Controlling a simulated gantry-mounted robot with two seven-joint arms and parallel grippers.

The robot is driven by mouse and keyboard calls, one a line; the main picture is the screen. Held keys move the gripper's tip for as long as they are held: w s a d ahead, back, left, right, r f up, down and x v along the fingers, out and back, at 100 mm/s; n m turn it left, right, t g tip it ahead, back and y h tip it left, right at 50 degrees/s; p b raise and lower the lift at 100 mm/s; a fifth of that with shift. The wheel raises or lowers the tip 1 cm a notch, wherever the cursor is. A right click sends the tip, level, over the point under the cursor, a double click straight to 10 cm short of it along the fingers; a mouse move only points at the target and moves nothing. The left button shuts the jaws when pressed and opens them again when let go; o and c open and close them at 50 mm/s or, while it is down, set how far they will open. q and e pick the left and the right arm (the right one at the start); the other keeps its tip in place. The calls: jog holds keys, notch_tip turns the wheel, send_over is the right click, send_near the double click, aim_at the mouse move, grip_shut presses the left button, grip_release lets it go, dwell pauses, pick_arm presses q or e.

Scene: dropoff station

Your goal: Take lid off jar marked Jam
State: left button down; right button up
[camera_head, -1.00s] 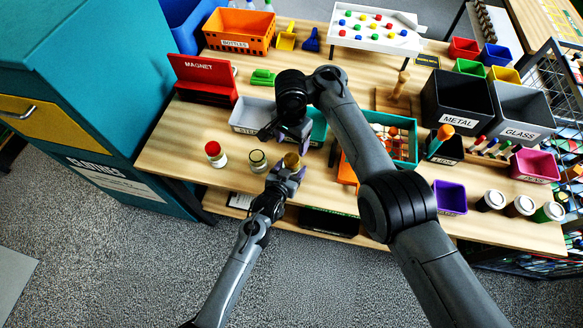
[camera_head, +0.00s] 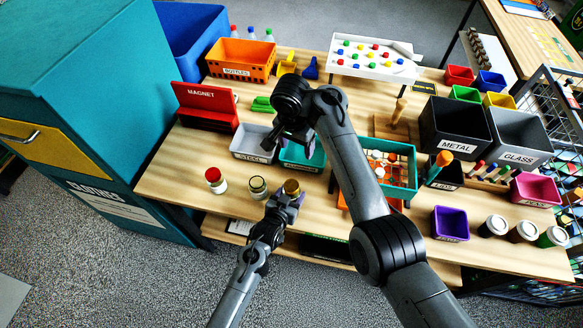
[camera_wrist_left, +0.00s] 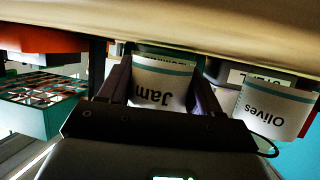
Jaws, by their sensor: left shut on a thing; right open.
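The jar marked Jam (camera_wrist_left: 160,85) shows upside down in the left wrist view, between the two fingers of my left gripper (camera_wrist_left: 155,98). In the head view its gold lid (camera_head: 291,187) is on top, just beyond my left gripper (camera_head: 287,200), near the table's front edge. The left gripper is shut on the jar. My right gripper (camera_head: 288,143) is open and empty behind the jar, over the grey and teal trays and apart from the lid.
An Olives jar (camera_head: 258,187) stands close left of the Jam jar; it also shows in the left wrist view (camera_wrist_left: 270,108). A red-lidded jar (camera_head: 215,181) is farther left. The grey STEEL tray (camera_head: 240,155) and the teal tray (camera_head: 300,164) lie behind. Bare table (camera_head: 165,180) shows at far left.

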pick_arm(q)
jog(key=shift+s, duration=0.1)
pick_arm(e)
jog(key=m+g+y, duration=0.1)
send_over(291, 185)
notch_tip(291, 185, down, 4)
notch_tip(291, 185, down, 7)
jog(key=shift+d+f, duration=0.1)
jog(key=shift+f, duration=1)
jog(key=shift+c, duration=0.4)
